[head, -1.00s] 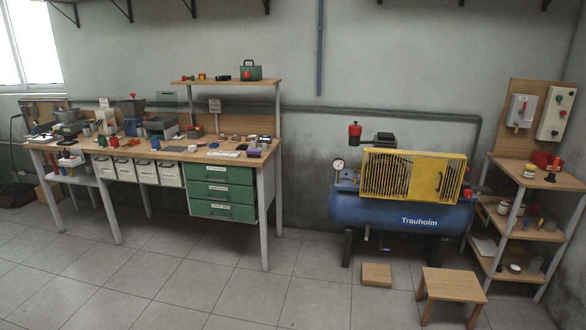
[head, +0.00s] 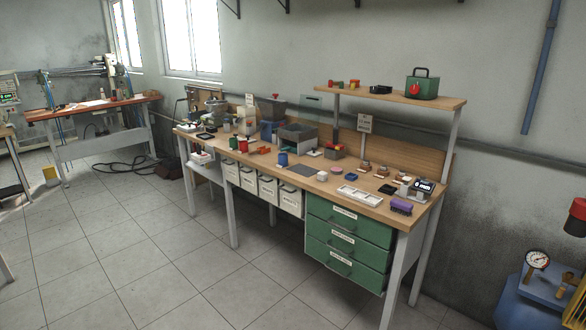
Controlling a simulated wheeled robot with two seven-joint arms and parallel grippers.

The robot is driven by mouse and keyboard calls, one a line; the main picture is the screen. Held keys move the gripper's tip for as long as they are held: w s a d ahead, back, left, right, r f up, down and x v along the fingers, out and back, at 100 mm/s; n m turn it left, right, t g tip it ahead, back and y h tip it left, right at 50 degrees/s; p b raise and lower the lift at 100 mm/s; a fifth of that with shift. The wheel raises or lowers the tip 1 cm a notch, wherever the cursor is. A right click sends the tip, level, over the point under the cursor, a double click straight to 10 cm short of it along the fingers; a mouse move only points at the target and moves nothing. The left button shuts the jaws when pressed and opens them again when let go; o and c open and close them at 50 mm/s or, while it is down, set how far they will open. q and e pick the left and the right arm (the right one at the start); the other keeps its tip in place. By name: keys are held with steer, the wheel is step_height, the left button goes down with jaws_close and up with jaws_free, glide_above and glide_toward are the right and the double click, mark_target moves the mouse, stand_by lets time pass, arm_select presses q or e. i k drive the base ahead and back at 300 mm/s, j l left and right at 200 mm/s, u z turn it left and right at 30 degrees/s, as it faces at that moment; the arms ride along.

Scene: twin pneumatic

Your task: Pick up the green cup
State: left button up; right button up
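A small dark green item (head: 233,142), which looks like the green cup, stands on the workbench (head: 330,183) near its front edge. It is small in the head view and its details are hard to tell. A red cup (head: 243,145) stands just to its right. A blue cup (head: 283,159) stands further right along the front edge. Neither of my grippers is in view.
The bench holds a grey bin (head: 298,137), a white tray (head: 360,196) and many small parts. Green drawers (head: 345,240) and white bins (head: 268,189) hang below. The tiled floor (head: 190,260) in front is clear. A blue compressor (head: 520,300) stands at lower right.

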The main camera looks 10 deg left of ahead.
mark_target(233, 142)
steer(key=i+j+u, duration=0.3)
steer(key=i+u, duration=0.7)
steer(key=i+l+u, duration=0.15)
steer(key=i+u, duration=0.35)
steer(key=i, duration=0.2)
